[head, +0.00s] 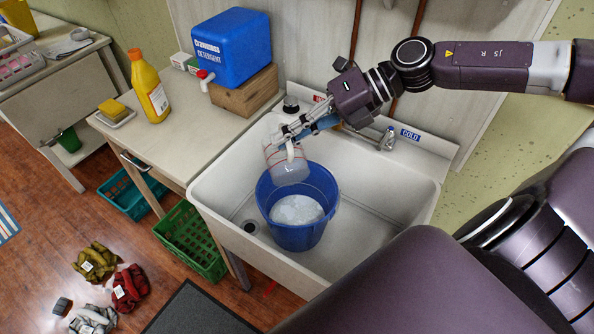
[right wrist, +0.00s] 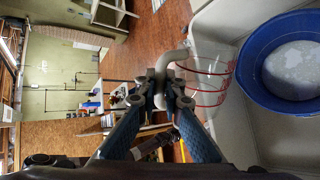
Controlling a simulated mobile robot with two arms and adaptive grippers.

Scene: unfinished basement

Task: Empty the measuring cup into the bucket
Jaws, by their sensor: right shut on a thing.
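The clear measuring cup (head: 286,166) with red markings is over the far left part of the blue bucket (head: 293,235). It looks tilted, and its contents cannot be made out. My right gripper (head: 297,131) is shut on the cup's pale handle. In the right wrist view, the fingertips (right wrist: 161,92) close on the handle, with the cup's clear wall (right wrist: 207,84) beside them. The bucket stands in the white sink and holds something whitish; it also shows in the right wrist view (right wrist: 250,82). My left gripper is not in view.
The sink (head: 385,210) has a faucet (head: 387,140) at its back, near my right gripper. The left counter (head: 150,140) holds a blue detergent box (head: 232,48) on a wooden block, a yellow bottle (head: 149,88) and a sponge. Green crate (head: 190,240) and bags lie on the floor.

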